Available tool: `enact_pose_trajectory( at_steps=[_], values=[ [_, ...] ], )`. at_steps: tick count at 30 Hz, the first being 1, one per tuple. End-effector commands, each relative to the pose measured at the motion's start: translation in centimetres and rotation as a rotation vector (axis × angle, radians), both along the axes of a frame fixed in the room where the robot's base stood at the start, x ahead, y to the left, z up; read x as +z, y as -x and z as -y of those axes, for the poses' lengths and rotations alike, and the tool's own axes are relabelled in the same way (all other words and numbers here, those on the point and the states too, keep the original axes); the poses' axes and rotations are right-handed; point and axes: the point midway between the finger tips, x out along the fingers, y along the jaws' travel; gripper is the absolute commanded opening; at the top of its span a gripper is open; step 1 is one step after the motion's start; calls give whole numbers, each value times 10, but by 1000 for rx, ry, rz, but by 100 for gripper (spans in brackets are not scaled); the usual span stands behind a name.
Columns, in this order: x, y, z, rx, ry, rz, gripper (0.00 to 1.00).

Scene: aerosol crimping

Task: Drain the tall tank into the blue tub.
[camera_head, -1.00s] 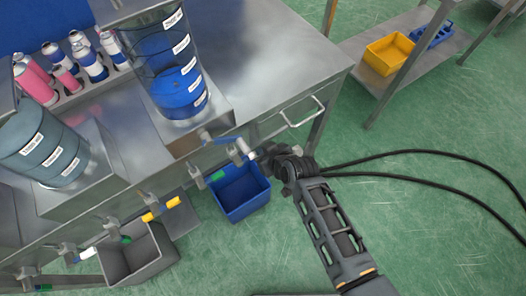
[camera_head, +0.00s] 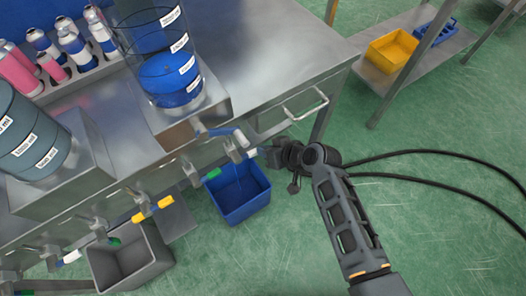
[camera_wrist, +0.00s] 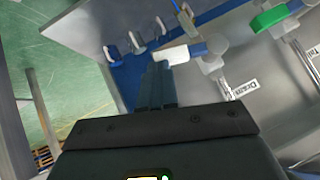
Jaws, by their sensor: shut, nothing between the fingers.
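The tall tank (camera_head: 170,60) is a clear cylinder on the bench with blue liquid in its lower part and level labels. Below it, a valve with a white handle (camera_head: 251,154) sticks out over the blue tub (camera_head: 240,205) on the floor; the handle also shows in the wrist view (camera_wrist: 172,55). A thin line above the tub may be a stream; I cannot be sure. My gripper (camera_head: 268,155) is shut and empty, its fingertips (camera_wrist: 158,72) at the white handle's end. Whether they touch is unclear.
Valves with a green handle (camera_head: 213,174) and a yellow handle (camera_head: 152,210) sit to the left. A drawer handle (camera_head: 305,108) juts out near my gripper. Green floor is free at right; a shelf holds a yellow bin (camera_head: 390,52).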

Motion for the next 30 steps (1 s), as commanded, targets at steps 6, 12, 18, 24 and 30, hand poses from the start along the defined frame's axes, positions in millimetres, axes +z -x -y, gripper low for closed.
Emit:
enact_pose_trajectory(
  at_steps=[6,12,18,24,30],
  values=[
    [-27,-3,2,-3,-171,-111,0],
    [-42,-1,0,-1,-329,-220,0],
    [-55,2,-4,-1,-484,-325,0],
    [-64,6,-9,0,-623,-420,0],
    [-70,9,-14,0,-729,-492,0]
  ],
)
